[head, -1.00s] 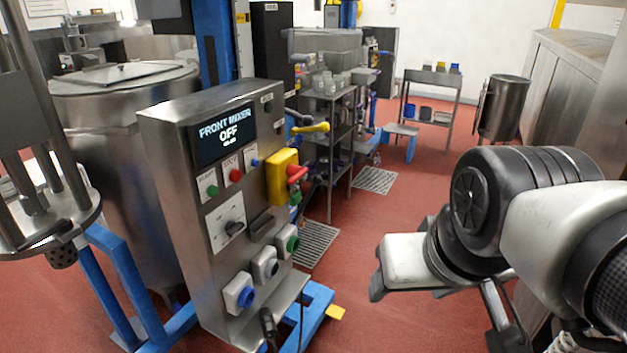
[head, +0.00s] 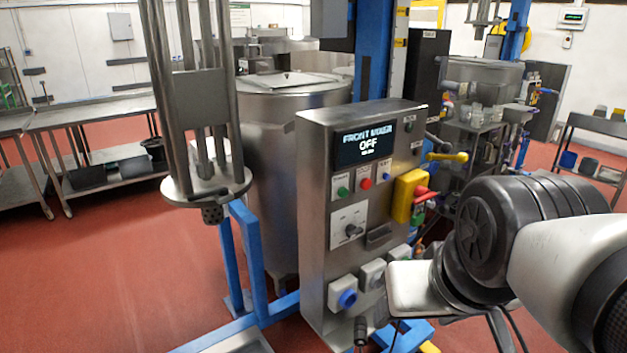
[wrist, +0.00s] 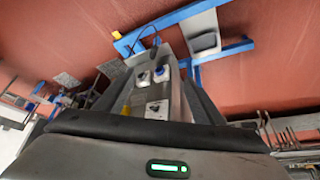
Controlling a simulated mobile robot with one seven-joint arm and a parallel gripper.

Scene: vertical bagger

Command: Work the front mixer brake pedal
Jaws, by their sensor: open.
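The front mixer's steel control box (head: 318,200) stands in the middle of the head view, its display reading "FRONT MIXER OFF". A small yellow piece (head: 429,347), which looks like a pedal on the blue base frame, shows at the bottom edge. It also shows as a yellow tab in the wrist view (wrist: 117,35), at the frame's end. I cannot tell whether it is pressed. My gripper (wrist: 155,78) is open and empty in the wrist view, facing the control box, apart from the yellow tab. In the head view its fingers are not clear.
The box carries a yellow switch with a red handle (head: 408,196) and several buttons. Blue frame legs (head: 247,235) and a steel mixing shaft assembly (head: 196,110) stand left of it. A steel tank (head: 285,150) is behind. Red floor is clear at left.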

